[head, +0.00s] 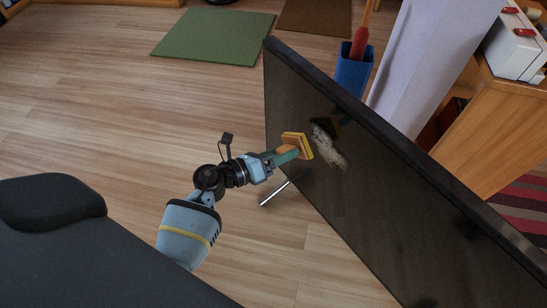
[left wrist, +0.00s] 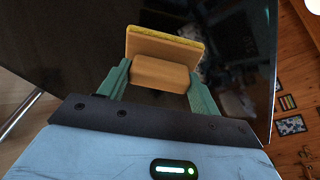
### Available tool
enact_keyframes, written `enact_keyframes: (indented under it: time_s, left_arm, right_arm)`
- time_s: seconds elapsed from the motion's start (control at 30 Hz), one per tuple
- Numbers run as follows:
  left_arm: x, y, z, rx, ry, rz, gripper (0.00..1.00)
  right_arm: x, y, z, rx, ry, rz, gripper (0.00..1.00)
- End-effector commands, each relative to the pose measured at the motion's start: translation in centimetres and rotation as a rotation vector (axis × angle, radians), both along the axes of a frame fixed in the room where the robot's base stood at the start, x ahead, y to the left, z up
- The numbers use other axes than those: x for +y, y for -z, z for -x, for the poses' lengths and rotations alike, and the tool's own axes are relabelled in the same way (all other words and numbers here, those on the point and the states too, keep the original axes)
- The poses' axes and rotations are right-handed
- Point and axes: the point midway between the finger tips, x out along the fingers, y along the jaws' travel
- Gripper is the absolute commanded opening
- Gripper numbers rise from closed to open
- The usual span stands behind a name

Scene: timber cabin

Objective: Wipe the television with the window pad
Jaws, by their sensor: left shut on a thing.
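The television (head: 375,165) is a large dark flat panel standing at a slant across the right half of the head view. Its glossy dark face also fills the upper part of the left wrist view (left wrist: 75,50). The window pad is an orange-brown block with a yellow face (head: 303,145). My left gripper (head: 288,154) is shut on the pad's block (left wrist: 160,73), with a green finger on each side. The pad's yellow face points at the screen and is close to it; I cannot tell whether they touch. My right gripper is not in view.
A metal stand leg (head: 274,194) juts out below the screen. Behind the television are a blue bin (head: 353,72) with a red-handled thing, a pale panel (head: 425,50) and a wooden cabinet (head: 495,130). A green mat (head: 213,36) lies on open wooden floor at the left.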

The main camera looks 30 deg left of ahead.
Motion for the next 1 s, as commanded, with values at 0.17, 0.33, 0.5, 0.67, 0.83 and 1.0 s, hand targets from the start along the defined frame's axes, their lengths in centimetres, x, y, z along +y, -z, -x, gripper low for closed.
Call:
enact_keyframes:
  time_s: [0.17, 0.33, 0.5, 0.67, 0.83, 1.0]
  left_arm:
    - [-0.7, 0.1, -1.5, -0.001, -0.001, 0.0, 0.35]
    - [-1.1, 0.0, -2.3, -0.001, 0.0, 0.001, 0.35]
    - [-1.2, 0.0, -2.6, -0.001, 0.001, 0.0, 0.35]
    - [-1.2, 0.0, -2.6, -0.001, 0.001, 0.0, 0.35]
    - [-1.2, 0.0, -2.6, -0.001, 0.001, 0.0, 0.35]
    - [-1.2, 0.0, -2.6, -0.001, 0.001, 0.0, 0.35]
  right_arm:
    - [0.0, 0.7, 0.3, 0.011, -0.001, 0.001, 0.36]
    - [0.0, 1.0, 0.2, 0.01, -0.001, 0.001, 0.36]
    - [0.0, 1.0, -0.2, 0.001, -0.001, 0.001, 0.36]
    - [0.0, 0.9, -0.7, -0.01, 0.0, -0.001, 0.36]
    - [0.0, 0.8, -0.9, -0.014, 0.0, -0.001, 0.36]
    - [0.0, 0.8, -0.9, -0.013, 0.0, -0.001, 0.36]
